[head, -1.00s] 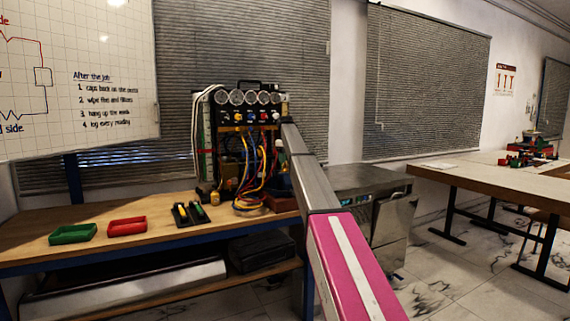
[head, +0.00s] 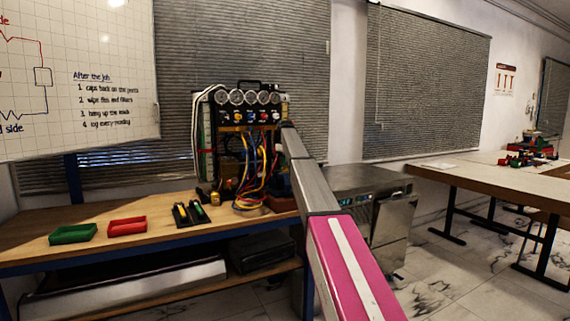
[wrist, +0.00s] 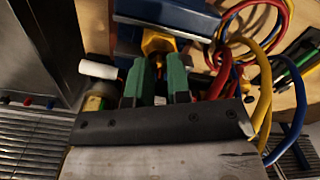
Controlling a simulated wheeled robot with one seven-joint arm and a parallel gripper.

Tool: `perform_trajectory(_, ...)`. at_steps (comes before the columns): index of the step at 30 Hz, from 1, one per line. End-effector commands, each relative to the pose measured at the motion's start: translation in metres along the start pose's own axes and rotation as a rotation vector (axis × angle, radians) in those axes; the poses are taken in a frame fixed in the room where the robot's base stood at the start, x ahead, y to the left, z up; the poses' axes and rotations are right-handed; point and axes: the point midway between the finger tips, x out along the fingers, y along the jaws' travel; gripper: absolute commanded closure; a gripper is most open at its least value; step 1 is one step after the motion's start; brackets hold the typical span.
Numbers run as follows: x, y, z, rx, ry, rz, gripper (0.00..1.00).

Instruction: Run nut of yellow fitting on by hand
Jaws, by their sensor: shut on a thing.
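In the wrist view a yellow fitting (wrist: 158,41) shows just past the tips of my gripper (wrist: 157,66). The two green fingers are close together, one on each side of a narrow gap in line with the fitting. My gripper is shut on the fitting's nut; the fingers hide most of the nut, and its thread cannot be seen. In the head view my own arm reaches toward the right side of the gauge rig (head: 249,117), and my gripper is hidden there.
Red, yellow and blue hoses (wrist: 262,75) loop close on the right of the fingers in the wrist view. A white cylinder (wrist: 98,69) is close on the left. A green tray (head: 73,234), a red tray (head: 127,226) and a black holder (head: 190,213) stand on the bench (head: 40,252).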

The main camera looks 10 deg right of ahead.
Motion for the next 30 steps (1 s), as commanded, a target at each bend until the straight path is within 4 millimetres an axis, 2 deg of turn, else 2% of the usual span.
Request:
perform_trajectory(8, -0.0001, -0.0001, 0.0, 0.169, 0.0, 0.0, 1.0)
perform_trajectory(30, -0.0002, 0.0, 0.0, 0.867, 0.0, 0.0, 1.0)
